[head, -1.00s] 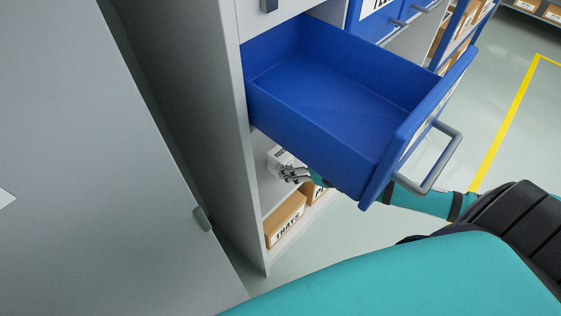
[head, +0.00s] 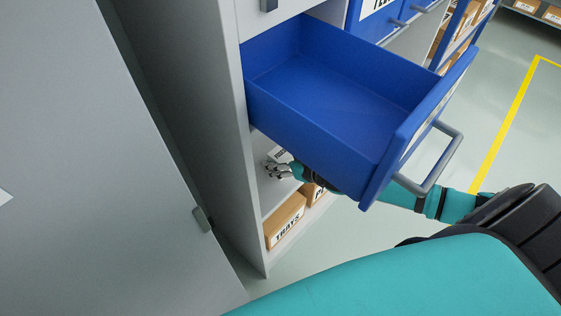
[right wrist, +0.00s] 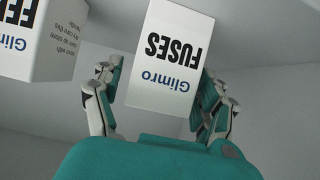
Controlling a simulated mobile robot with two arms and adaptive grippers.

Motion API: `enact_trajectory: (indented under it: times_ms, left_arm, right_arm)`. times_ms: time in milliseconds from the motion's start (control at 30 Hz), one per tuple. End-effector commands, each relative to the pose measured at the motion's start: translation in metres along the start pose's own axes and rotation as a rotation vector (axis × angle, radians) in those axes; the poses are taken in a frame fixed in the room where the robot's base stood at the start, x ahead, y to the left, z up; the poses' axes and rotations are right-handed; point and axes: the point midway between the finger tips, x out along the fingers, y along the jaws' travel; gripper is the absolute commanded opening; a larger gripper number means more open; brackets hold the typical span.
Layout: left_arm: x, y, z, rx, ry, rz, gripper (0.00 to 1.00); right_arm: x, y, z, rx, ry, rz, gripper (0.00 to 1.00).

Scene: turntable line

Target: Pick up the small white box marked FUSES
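The white box marked FUSES (right wrist: 170,55) is in the right wrist view, straight ahead, its lettering upside down. My right gripper (right wrist: 163,82) is open, with fingers on the left and right of the box's near end. I cannot tell whether they touch it. In the head view my right gripper (head: 277,170) reaches into the shelf space under the open blue drawer. A white box (head: 279,154) shows partly behind it there, its lettering unreadable. My left gripper is not in view.
Another white box (right wrist: 38,40), its lettering cut off, stands left of the FUSES box. The open blue drawer (head: 300,128) hangs above my right forearm. A brown box marked TRAYS (head: 285,222) and another brown box (head: 312,194) sit on the shelf below.

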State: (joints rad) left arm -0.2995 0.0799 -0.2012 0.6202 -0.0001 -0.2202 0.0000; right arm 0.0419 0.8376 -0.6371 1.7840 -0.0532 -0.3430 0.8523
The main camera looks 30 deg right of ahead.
Motion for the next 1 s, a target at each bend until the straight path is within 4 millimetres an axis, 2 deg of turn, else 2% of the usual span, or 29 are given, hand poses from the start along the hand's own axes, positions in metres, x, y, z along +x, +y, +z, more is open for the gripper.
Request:
enact_trajectory:
  times_ms: [67, 433, 767, 1000]
  left_arm:
    - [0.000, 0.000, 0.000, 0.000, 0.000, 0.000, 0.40]
    - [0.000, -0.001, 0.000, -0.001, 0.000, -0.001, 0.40]
    - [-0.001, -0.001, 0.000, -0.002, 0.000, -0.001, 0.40]
    - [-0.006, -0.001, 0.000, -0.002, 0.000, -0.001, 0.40]
  right_arm:
    - [0.000, 0.000, 0.000, 0.000, 0.000, 0.000, 0.61]
    - [0.000, 0.000, 0.000, 0.000, 0.000, 0.000, 0.13]
    - [-0.002, 0.001, -0.004, -0.001, 0.001, 0.001, 0.13]
    - [-0.016, 0.001, -0.030, -0.003, 0.004, 0.000, 0.13]
